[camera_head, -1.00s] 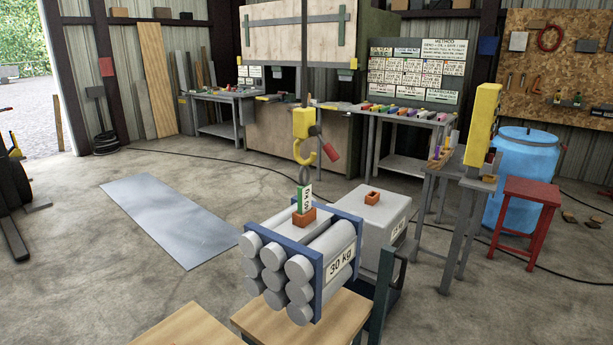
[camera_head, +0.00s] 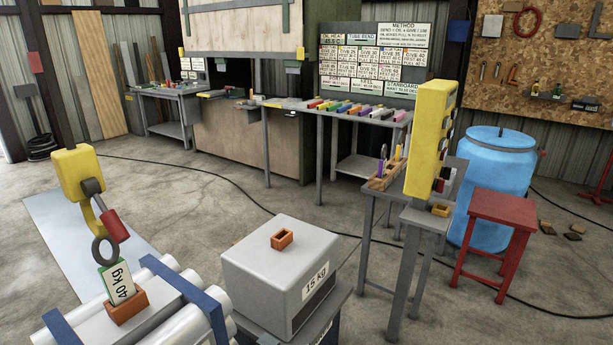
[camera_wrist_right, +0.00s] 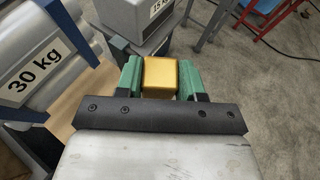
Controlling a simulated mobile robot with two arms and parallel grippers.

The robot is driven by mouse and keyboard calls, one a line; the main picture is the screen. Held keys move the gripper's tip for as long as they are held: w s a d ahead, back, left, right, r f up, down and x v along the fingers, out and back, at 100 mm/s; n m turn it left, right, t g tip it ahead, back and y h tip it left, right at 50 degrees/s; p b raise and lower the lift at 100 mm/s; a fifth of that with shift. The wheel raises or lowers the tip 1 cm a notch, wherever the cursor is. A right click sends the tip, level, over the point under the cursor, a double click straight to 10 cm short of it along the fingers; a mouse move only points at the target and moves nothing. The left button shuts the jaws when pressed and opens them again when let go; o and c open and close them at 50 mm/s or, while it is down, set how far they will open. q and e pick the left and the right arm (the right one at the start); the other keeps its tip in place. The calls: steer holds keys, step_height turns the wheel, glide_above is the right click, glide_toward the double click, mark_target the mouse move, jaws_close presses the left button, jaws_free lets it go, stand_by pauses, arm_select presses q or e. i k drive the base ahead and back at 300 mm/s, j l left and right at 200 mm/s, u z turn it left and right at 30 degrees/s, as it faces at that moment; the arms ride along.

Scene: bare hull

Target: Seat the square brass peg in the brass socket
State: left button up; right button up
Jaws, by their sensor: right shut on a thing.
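My right gripper (camera_wrist_right: 160,66) shows only in the right wrist view. Its two green fingers are shut on a square brass peg (camera_wrist_right: 161,78), which sits between them with its flat end showing. A small brass-coloured block (camera_head: 440,209), which looks like the brass socket, sits on a grey post stand below a tall yellow box in the head view. Its opening is too small to make out clearly. The peg and this block are apart; they do not show in the same view. My left gripper is in neither current view.
A grey 15 kg block (camera_head: 280,262) with an orange socket stands left of the post. A bundle of grey cylinders (camera_head: 185,325) fills the lower left, below a yellow hook (camera_head: 78,175). A red stool (camera_head: 497,225) and blue barrel (camera_head: 505,165) stand right. Floor between is clear.

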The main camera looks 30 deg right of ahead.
mark_target(435, 100)
steer(key=l+u, duration=0.15)
steer(key=l, duration=0.95)
steer(key=l+u, duration=0.2)
steer(key=l, duration=0.9)
steer(key=l+u, duration=0.15)
steer(key=l, duration=0.95)
steer(key=l+u, duration=0.4)
steer(key=l, duration=2.2)
